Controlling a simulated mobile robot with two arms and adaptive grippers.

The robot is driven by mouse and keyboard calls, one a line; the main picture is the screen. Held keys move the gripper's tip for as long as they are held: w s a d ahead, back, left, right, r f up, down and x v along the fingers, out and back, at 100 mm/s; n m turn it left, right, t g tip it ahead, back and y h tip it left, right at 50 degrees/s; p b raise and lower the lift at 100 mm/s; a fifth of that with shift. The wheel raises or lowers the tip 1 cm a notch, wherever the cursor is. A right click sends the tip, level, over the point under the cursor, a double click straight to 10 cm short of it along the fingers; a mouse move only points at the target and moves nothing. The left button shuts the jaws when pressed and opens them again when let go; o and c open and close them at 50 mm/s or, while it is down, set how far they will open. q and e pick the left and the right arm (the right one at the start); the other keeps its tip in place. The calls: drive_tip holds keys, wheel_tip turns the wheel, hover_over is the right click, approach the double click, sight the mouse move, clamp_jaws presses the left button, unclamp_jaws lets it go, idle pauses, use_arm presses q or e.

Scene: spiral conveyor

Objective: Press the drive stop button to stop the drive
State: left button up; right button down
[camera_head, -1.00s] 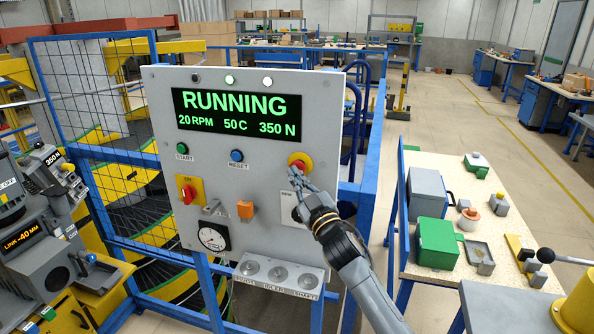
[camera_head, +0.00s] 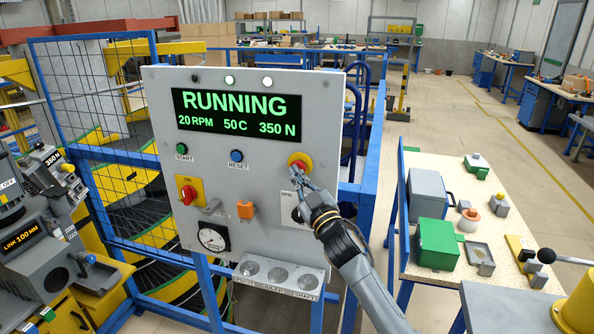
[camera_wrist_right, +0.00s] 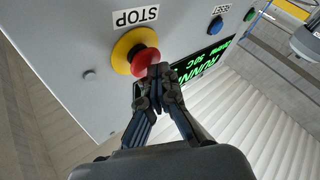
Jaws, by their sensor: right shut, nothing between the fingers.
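The stop button is a red mushroom head (camera_head: 299,160) on a yellow ring, on the right side of the grey control panel (camera_head: 262,180). In the right wrist view the red head (camera_wrist_right: 145,61) sits beside a STOP label (camera_wrist_right: 135,15). My right gripper (camera_head: 296,174) is shut and empty, its fingertips at the lower edge of the button. In the right wrist view the fingertips (camera_wrist_right: 159,74) overlap the edge of the red head; I cannot tell whether they touch it. The panel display (camera_head: 236,112) reads RUNNING, 20 RPM, 50 C, 350 N. My left gripper is not in view.
The panel also carries a green start button (camera_head: 182,149), a blue reset button (camera_head: 237,156), a red switch (camera_head: 188,194) and an orange knob (camera_head: 245,209). A bench (camera_head: 440,165) with boxes and parts stands to the right. Blue fencing (camera_head: 100,100) stands behind the panel.

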drive_tip(key=shift+w+d, duration=0.1)
drive_tip(key=shift+w, duration=0.1)
drive_tip(key=shift+s, duration=0.15)
idle(0.4)
drive_tip(key=shift+s+a+p, duration=0.25)
drive_tip(key=shift+s+p, duration=0.15)
drive_tip(key=shift+s, duration=0.35)
drive_tip(key=s, duration=0.1)
drive_tip(key=s+a+p, duration=0.1)
drive_tip(key=s, duration=0.1)
drive_tip(key=s+p, duration=0.1)
drive_tip(key=shift+s+a, duration=0.3)
drive_tip(key=shift+s, duration=0.05)
idle(0.3)
